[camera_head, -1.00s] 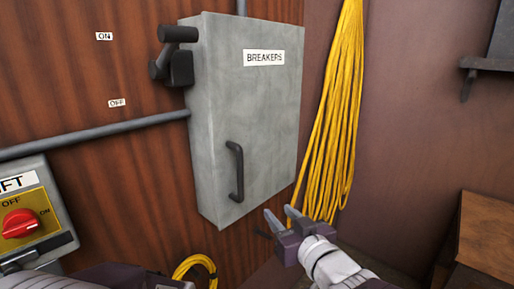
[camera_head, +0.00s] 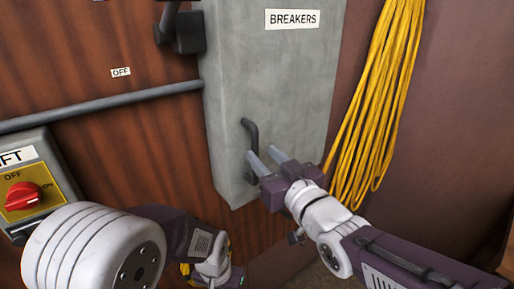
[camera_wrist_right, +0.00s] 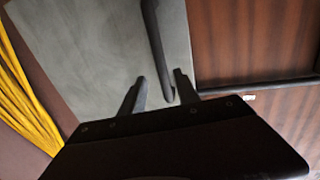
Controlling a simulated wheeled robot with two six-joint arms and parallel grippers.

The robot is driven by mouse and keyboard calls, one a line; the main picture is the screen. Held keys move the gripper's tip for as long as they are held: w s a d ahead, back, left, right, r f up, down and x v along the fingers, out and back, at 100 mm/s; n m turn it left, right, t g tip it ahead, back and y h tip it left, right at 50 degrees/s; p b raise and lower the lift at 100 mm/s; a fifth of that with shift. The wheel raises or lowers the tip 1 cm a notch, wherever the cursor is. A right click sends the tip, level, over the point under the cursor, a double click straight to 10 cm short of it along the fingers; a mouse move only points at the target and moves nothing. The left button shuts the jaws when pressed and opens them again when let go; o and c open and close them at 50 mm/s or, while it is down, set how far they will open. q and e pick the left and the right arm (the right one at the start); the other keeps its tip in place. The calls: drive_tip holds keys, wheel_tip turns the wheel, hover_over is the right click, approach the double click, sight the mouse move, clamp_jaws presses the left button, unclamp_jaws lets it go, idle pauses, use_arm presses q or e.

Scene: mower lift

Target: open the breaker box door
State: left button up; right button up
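The grey breaker box (camera_head: 300,80) hangs on the wood-panelled wall, labelled BREAKERS, with its door closed. Its dark bar handle (camera_head: 250,132) is upright near the lower left of the door. My right gripper (camera_head: 264,158) is open, its fingertips at the handle's lower part. In the right wrist view the handle (camera_wrist_right: 155,45) comes down between the two spread fingers (camera_wrist_right: 158,90), with gaps beside it. Whether the fingers reach past the bar is hard to tell. My left arm shows at the lower left; its gripper fingers are not visible.
A lever switch (camera_head: 180,30) sits left of the box above a horizontal conduit (camera_head: 100,108). A lift control box with a red knob (camera_head: 22,196) is at the left. Yellow cable (camera_head: 380,100) hangs right of the box.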

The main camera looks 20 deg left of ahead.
sight(256, 149)
drive_tip(key=x, duration=0.2)
drive_tip(key=p+x, duration=0.1)
drive_tip(key=x, duration=0.1)
drive_tip(key=shift+s+a+r, duration=0.25)
drive_tip(key=shift+a, duration=0.1)
drive_tip(key=shift+w+f, duration=0.1)
drive_tip(key=shift+w, duration=0.15)
clamp_jaws()
idle(0.8)
